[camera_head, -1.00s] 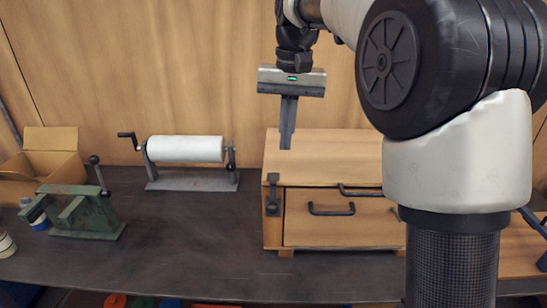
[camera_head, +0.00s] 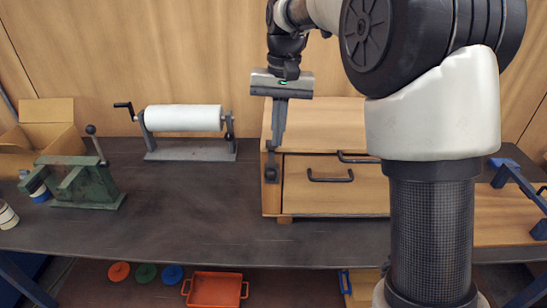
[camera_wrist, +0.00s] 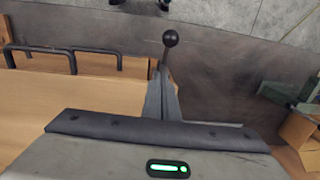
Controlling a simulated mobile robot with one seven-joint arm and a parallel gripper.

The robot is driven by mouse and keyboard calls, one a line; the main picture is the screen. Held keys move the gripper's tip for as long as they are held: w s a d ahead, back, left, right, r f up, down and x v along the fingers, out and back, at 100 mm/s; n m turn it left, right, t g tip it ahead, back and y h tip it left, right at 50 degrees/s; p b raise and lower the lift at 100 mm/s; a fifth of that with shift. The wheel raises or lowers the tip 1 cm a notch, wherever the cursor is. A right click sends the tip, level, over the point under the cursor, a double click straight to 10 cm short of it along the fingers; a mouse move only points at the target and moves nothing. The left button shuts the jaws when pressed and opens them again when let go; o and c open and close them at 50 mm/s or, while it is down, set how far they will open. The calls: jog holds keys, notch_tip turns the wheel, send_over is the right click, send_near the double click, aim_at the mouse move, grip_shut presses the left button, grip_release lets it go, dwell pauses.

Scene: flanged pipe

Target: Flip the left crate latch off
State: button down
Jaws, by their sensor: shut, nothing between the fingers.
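The wooden crate (camera_head: 300,195) stands on the dark workbench, right of centre in the head view. Its left latch (camera_head: 271,174) is a dark fitting at the front left edge, partly covered by my fingers. In the wrist view a black ball-ended lever (camera_wrist: 170,38), apparently the latch's, sticks out past the crate's front edge. My gripper (camera_head: 272,148) is shut and empty, pointing down at the crate's front left corner, just above the latch. In the wrist view the shut fingers (camera_wrist: 165,92) lie close to the lever's base; I cannot tell whether they touch.
Dark handles (camera_head: 330,176) project from the crate's front. A roll on a stand (camera_head: 184,118) and a green vise-like tool (camera_head: 80,185) stand to the left. An orange tray (camera_head: 215,289) lies below the bench.

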aim_at(271, 175)
jog(key=s+f, duration=0.2)
jog(key=f, duration=0.1)
jog(key=a+f, duration=0.1)
jog(key=shift+s+f, duration=0.4)
jog(key=shift+f, duration=0.1)
